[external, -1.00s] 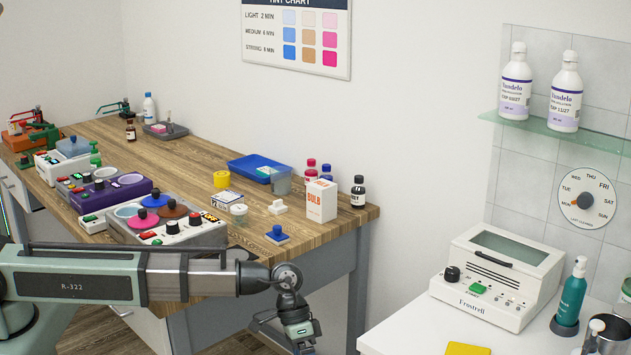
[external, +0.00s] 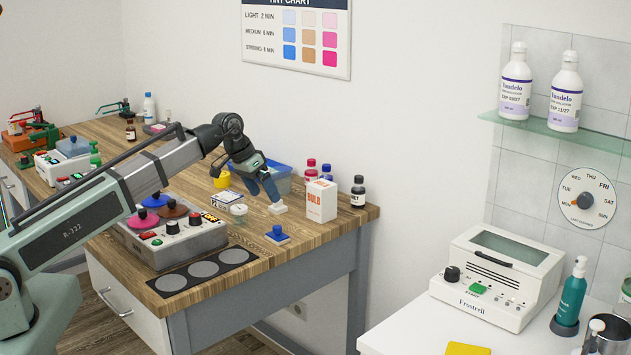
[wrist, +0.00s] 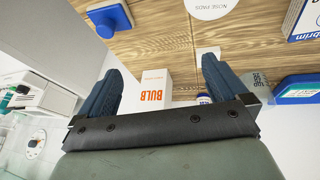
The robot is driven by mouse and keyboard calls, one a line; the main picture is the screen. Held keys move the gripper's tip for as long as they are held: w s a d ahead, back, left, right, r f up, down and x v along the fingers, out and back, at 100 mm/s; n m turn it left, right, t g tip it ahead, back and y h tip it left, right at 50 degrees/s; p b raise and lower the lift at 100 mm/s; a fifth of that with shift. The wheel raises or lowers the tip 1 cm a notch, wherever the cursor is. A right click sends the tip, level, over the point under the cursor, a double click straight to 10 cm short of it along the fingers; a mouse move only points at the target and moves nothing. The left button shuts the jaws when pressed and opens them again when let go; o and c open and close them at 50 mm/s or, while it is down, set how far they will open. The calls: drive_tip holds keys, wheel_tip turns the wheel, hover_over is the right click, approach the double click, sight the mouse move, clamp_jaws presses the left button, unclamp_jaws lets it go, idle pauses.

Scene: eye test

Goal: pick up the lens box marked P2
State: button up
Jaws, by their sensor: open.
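A small white and blue box (external: 227,199) lies on the wooden table, beside a round white-lidded tin (external: 239,210). It appears to be the lens box, but its mark is too small to read surely. In the wrist view a blue-edged white box (wrist: 303,20) is cut off at the upper right; no P2 shows there. My gripper (external: 268,195) is open and empty above the table, to the right of the small box. In the wrist view its dark blue fingers (wrist: 163,72) are spread wide, with the small box outside them.
A white BULB box (external: 321,201) stands to the right of my gripper. A white block (external: 278,209) lies just under the fingers. A blue block (external: 277,234) lies nearer the front edge. A blue tray (external: 284,180) and bottles (external: 358,192) are behind. A yellow pot (external: 221,180) stands left.

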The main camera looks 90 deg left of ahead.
sight(227, 196)
drive_tip(key=s+a+r+n+g+y, duration=0.1)
drive_tip(key=s+a+r, duration=0.1)
drive_tip(key=s+a, duration=0.45)
drive_tip(key=s+a+r+n+g+y, duration=0.1)
drive_tip(key=s+a+r, duration=0.25)
drive_tip(key=s, duration=0.55)
drive_tip(key=shift+n, duration=0.3)
drive_tip(key=shift+a+x, duration=0.2)
drive_tip(key=shift+x, duration=3.45)
drive_tip(key=shift+a+x, duration=0.15)
drive_tip(key=shift+x, duration=3.5)
drive_tip(key=shift+s+r, duration=0.1)
drive_tip(key=shift+s, duration=0.1)
drive_tip(key=shift+c, duration=0.5)
drive_tip(key=c, duration=0.9)
drive_tip(key=shift+o, duration=0.2)
drive_tip(key=shift+r, duration=0.1)
